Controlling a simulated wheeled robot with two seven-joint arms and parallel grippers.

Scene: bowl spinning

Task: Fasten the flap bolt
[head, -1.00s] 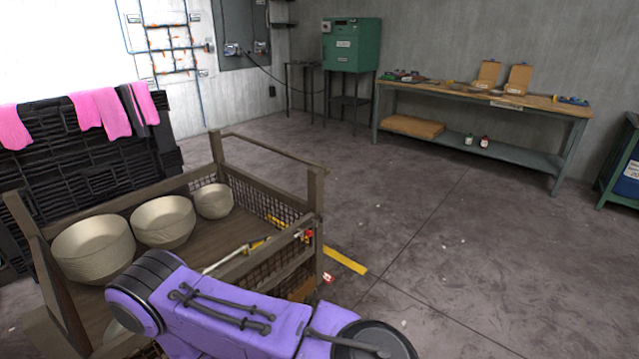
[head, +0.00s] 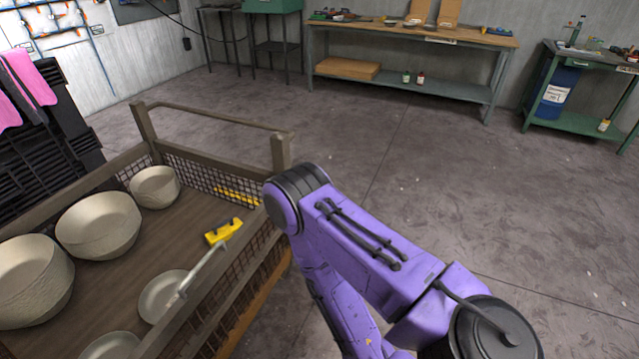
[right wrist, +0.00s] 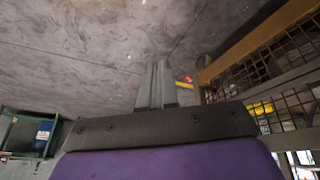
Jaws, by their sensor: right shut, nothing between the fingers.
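A wooden crate with mesh sides (head: 210,107) stands at the left in the head view. Its near right side wall (head: 235,290) is partly covered by my purple right arm. In the right wrist view a wooden rail (right wrist: 255,45) and mesh of the crate show at the right. My right gripper (right wrist: 158,70) is shut and empty, its grey fingers over the floor, left of the rail. A small red part (right wrist: 187,79) shows just right of the fingers; I cannot tell whether it belongs to the flap bolt. No bolt is clear in the head view. My left gripper is not in view.
A workbench (head: 420,30) and a green table (head: 575,60) stand at the back. The floor right of the crate is clear.

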